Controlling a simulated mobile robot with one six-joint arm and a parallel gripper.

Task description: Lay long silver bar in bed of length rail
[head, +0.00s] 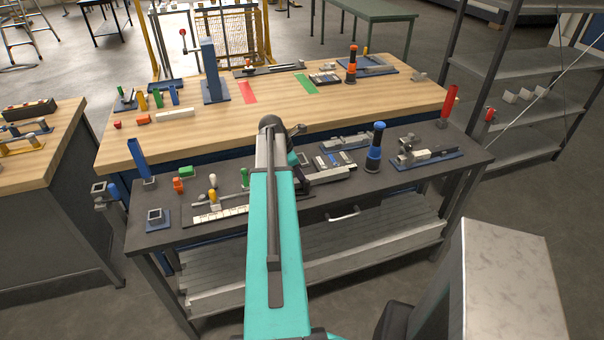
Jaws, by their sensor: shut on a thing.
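My gripper (303,158) is mostly hidden behind my teal arm, over the middle of the dark front workbench. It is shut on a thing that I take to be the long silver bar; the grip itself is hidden. A thin grey bar (217,203) shows left of my arm, roughly level, and its right end runs behind the arm. The length rail (220,214), with a pale, marked strip, lies just in front of it near the front edge of the bench. I cannot tell whether bar and rail touch.
A blue-handled post (375,147) and a blue-based fixture (428,158) stand right of my arm. A wooden bench (330,105) with more fixtures lies behind. The front right of the dark bench is clear.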

